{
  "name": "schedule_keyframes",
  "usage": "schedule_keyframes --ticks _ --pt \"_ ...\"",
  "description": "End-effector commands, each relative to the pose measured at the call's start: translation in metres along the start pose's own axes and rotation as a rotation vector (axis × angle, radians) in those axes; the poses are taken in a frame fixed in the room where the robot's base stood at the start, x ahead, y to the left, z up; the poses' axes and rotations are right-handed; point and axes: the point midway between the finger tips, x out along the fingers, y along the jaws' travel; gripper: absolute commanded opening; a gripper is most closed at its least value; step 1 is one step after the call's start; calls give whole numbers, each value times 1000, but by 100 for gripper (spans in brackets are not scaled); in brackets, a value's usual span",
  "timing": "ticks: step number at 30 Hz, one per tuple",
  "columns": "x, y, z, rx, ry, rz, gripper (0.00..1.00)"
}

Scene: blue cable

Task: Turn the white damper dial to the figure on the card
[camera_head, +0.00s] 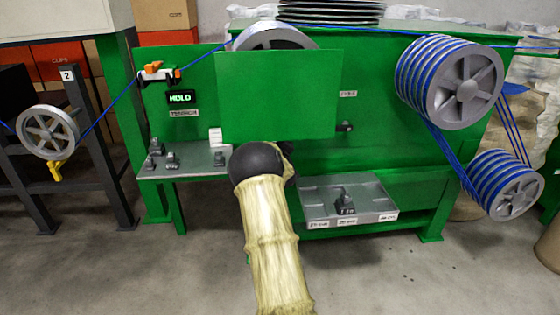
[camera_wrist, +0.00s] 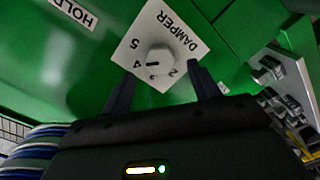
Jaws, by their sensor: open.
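A dark mark near the knob's lower left lies toward 4 or 3; I cannot tell which exactly. My gripper (camera_wrist: 160,70) is open, its black fingers to either side of the dial in the wrist view; no contact is clear. In the head view my arm hides the gripper and I cannot make out the dial. A small white card (camera_head: 67,75) reading 2 is on the dark post at left; I cannot tell whether it is the task's card.
A green panel (camera_head: 276,95) stands just beyond my arm. A HOLD display (camera_head: 181,97) and an orange-and-white clamp (camera_head: 160,72) on the blue cable are to its left. A grey shelf (camera_head: 190,160) holds small dark parts. A grey tray (camera_head: 372,206) and cable-wound wheels (camera_head: 465,87) are at right.

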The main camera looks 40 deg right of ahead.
Motion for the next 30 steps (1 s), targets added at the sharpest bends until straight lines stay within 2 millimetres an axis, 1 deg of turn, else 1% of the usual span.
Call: schedule_keyframes --ticks 1,11,21,25,30 --pt "-7 1 -1 1 0 0 61" --pt "-54 1 -1 1 -1 -2 61" --pt "-105 0 0 1 -2 -2 61" --pt "-121 0 0 0 -1 -1 61" --pt "-129 -1 0 1 0 -1 61"
